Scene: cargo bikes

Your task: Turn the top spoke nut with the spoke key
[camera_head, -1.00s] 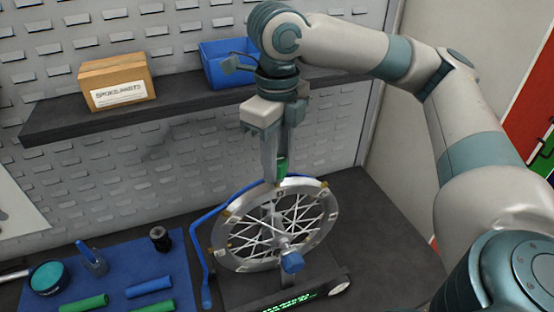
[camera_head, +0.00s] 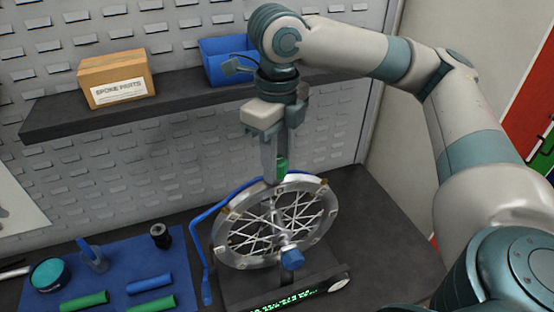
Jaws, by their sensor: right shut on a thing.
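The spoked wheel (camera_head: 233,251) stands upright in a truing stand with a blue frame arm (camera_head: 199,252) and a blue axle knob (camera_head: 292,259). Small nuts are spaced around its rim. My right gripper (camera_head: 275,172) points down from above, shut on the green spoke key (camera_head: 282,165), right at the top of the rim. The fingers hide much of the key and the top nut, so I cannot tell whether the key sits on the nut. My left gripper is not in view.
A blue mat (camera_head: 125,262) at the left holds green and blue grips, a teal tin (camera_head: 49,274) and a small black part (camera_head: 159,236). A shelf (camera_head: 180,108) behind carries a cardboard box (camera_head: 117,78) and a blue bin (camera_head: 215,65). The bench right of the wheel is clear.

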